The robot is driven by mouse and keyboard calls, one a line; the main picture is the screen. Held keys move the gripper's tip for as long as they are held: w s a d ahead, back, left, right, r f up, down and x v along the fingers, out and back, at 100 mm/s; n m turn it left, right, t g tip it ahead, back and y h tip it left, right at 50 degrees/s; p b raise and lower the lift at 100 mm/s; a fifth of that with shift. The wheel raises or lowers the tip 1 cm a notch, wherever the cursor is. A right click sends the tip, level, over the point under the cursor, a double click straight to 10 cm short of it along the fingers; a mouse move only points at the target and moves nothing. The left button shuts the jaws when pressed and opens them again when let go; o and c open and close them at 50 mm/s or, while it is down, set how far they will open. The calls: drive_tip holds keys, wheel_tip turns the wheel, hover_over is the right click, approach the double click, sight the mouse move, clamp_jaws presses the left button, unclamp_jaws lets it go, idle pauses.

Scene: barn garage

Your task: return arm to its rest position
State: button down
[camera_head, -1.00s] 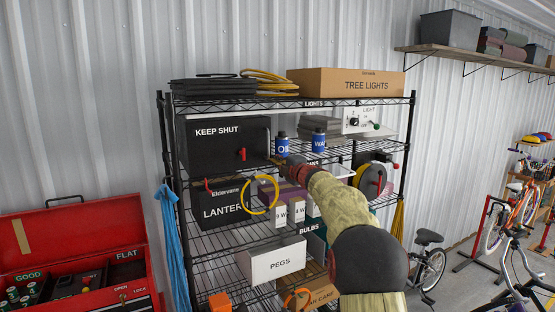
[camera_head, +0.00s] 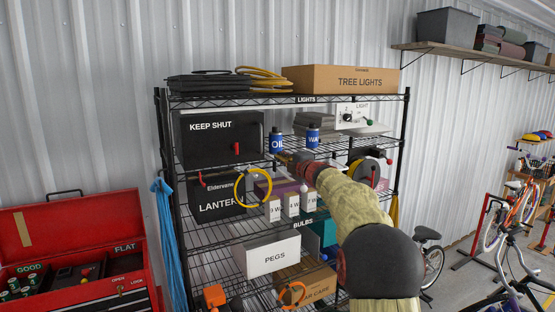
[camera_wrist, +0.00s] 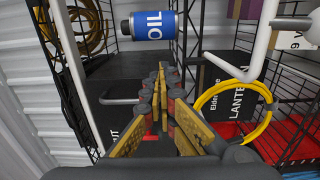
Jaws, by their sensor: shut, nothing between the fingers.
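My arm (camera_head: 352,205) reaches up from the bottom right of the head view toward the wire shelf rack (camera_head: 406,130). My gripper (camera_head: 284,157) is small and dark there, in front of the rack near the blue OIL can (camera_head: 276,142). In the wrist view my gripper (camera_wrist: 162,72) is shut and empty, its yellow-and-black fingers together. The OIL can (camera_wrist: 149,26) lies just beyond the fingertips in that view, apart from them as far as I can tell. My arm hides part of the rack's middle and lower shelves.
The KEEP SHUT box (camera_head: 215,141), LANTERN box (camera_head: 218,208), yellow ring (camera_head: 238,200), several white boxes (camera_head: 291,204) and the PEGS box (camera_head: 274,256) crowd the shelves. A red tool chest (camera_head: 75,240) stands left. Bikes (camera_head: 513,205) stand right.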

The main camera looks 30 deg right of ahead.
drive_tip(key=s+d, duration=0.4)
drive_tip(key=s+a+f+m+g+h+b, duration=0.2)
drive_tip(key=s+a+f+m+b, duration=0.3)
drive_tip(key=s+a+b, duration=0.15)
drive_tip(key=s+a+f+m+g+h+b, duration=0.1)
drive_tip(key=s+a+f+m+h+b, duration=0.2)
drive_tip(key=s+a+f+m+b, duration=0.25)
drive_tip(key=s+a+f+m+g+y+b, duration=0.2)
drive_tip(key=s+a+f+g+b, duration=0.1)
drive_tip(key=s+a+f, duration=0.6)
drive_tip(key=s+a+f+m+g+y+b, duration=0.2)
drive_tip(key=s+a+f+b, duration=0.3)
drive_tip(key=s+a+f, duration=0.4)
drive_tip(key=s+a+f+m+g+y+b, duration=0.2)
drive_tip(key=s+a+f, duration=0.8)
drive_tip(key=s+f, duration=1)
wheel_tip(320, 180, down, 2)
drive_tip(key=shift+f+m+g+b, duration=0.1)
drive_tip(key=shift+m+g+b, duration=0.25)
drive_tip(key=shift+g+b, duration=0.85)
drive_tip(key=c, duration=2.6)
unclamp_jaws()
drive_tip(key=shift+w+a, duration=0.1)
